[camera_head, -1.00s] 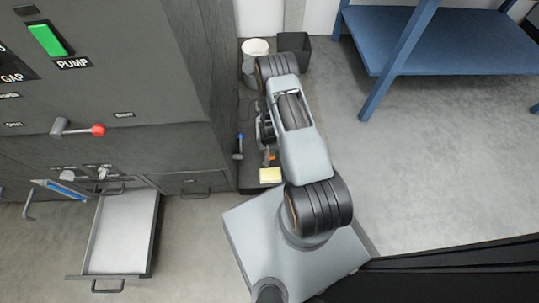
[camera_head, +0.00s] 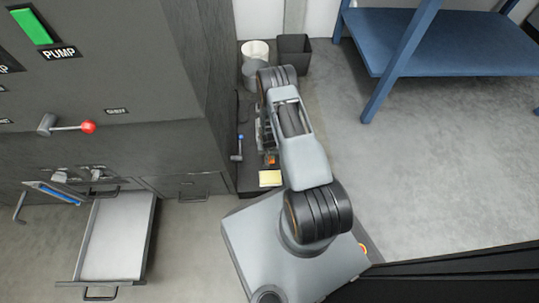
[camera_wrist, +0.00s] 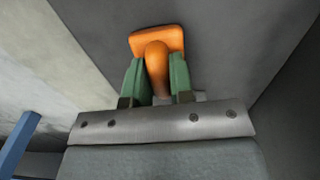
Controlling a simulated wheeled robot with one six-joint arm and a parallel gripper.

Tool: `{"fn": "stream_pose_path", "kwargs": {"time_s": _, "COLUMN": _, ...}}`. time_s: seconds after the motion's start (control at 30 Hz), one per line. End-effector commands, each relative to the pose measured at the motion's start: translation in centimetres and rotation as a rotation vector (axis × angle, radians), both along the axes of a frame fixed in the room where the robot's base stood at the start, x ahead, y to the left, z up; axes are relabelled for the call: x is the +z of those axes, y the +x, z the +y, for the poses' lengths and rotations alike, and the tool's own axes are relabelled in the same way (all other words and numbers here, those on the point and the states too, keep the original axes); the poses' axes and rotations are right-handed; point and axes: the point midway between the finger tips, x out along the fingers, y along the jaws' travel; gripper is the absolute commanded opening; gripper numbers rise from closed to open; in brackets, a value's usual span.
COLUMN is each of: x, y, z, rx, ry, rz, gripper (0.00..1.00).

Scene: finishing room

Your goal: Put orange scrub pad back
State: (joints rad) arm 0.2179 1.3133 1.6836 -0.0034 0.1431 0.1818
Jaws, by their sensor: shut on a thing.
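The orange scrub pad (camera_wrist: 150,42) shows in the wrist view, with a flat orange head and a rounded orange handle. My gripper (camera_wrist: 157,76) is shut on the handle, one green finger on each side. The pad's head sticks out beyond the fingertips, in front of a dark grey surface. I cannot tell whether it touches that surface. In the head view my arm hides most of the gripper. A small orange patch, likely the pad (camera_head: 271,159), shows beside the arm above the dark ledge.
A yellow block (camera_head: 270,178) lies at the ledge's near end, with a blue-tipped lever (camera_head: 239,147) nearby. A white-topped bucket (camera_head: 256,52) and dark bin (camera_head: 294,55) stand behind. A drawer (camera_head: 116,240) is open at left. A blue table (camera_head: 433,43) stands at right beside clear floor.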

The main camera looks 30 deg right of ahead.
Motion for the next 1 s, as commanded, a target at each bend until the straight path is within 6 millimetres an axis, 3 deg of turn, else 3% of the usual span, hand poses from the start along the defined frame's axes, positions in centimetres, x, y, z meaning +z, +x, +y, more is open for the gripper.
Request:
{"fn": "stream_pose_path", "kwargs": {"time_s": 0.03, "x": -0.3, "y": 0.0, "z": 0.0, "rx": 0.000, "ry": 0.000, "rz": 0.000, "gripper": 0.03}}
{"fn": "stream_pose_path", "kwargs": {"time_s": 0.07, "x": -0.3, "y": 0.0, "z": 0.0, "rx": 0.000, "ry": 0.000, "rz": 0.000, "gripper": 0.23}}
{"fn": "stream_pose_path", "kwargs": {"time_s": 0.33, "x": -0.2, "y": 0.0, "z": 0.0, "rx": 0.000, "ry": 0.000, "rz": 0.000, "gripper": 0.47}}
{"fn": "stream_pose_path", "kwargs": {"time_s": 0.67, "x": 0.6, "y": 0.0, "z": 0.0, "rx": 0.000, "ry": 0.000, "rz": 0.000, "gripper": 0.47}}
{"fn": "stream_pose_path", "kwargs": {"time_s": 1.0, "x": 7.0, "y": 0.1, "z": 0.0, "rx": 0.000, "ry": -0.001, "rz": -0.002, "gripper": 0.47}}
